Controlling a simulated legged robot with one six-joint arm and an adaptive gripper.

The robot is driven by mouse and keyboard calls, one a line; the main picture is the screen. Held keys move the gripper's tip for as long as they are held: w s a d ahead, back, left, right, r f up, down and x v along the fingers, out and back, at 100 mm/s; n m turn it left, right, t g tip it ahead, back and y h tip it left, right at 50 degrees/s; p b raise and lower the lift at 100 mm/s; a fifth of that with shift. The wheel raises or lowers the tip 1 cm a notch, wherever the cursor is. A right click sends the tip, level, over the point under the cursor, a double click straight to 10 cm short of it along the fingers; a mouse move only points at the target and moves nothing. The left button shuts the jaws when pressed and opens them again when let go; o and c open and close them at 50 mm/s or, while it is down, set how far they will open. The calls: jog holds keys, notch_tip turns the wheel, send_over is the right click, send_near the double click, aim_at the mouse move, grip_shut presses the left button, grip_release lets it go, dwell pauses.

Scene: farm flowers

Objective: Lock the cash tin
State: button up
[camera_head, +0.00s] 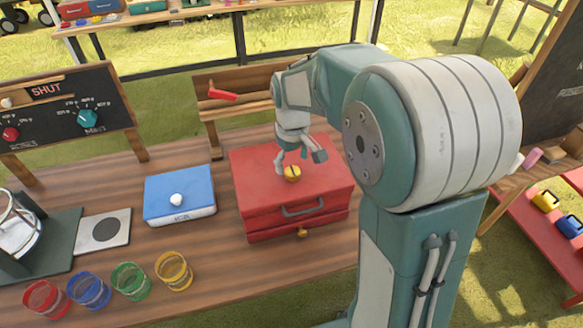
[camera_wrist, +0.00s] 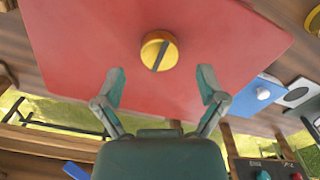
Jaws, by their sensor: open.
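The red cash tin (camera_head: 262,192) stands on the wooden table, with a grey handle (camera_head: 303,207) and a small yellow knob (camera_head: 303,233) low on its front. A round yellow knob (camera_head: 293,174) sits on its lid. In the wrist view this knob (camera_wrist: 168,46) has a dark slot or bar across it, lying slightly slanted. My gripper (camera_head: 297,163) points down over the lid at this knob. In the wrist view my gripper (camera_wrist: 161,85) has its two fingers spread wide, with nothing between them; the knob lies just beyond the fingertips. Whether a fingertip touches the lid cannot be told.
A blue box (camera_head: 180,196) with a white knob stands left of the tin. Several coloured cups (camera_head: 174,271) stand at the front left. A wooden rack with a red piece (camera_head: 222,95) is behind the tin. A chalkboard panel (camera_head: 62,104) reading SHUT stands back left.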

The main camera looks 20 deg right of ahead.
aim_at(292, 171)
notch_tip(292, 171, up, 9)
dwell(0.3)
jog(key=shift+r, duration=0.1)
jog(key=s+r+m+t, duration=0.1)
jog(key=s+m+t, duration=0.3)
jog(key=s, duration=1.7)
jog(key=shift+r+m+t, duration=0.15)
jog(key=shift+m+t, duration=0.15)
jog(key=shift+t, duration=0.5)
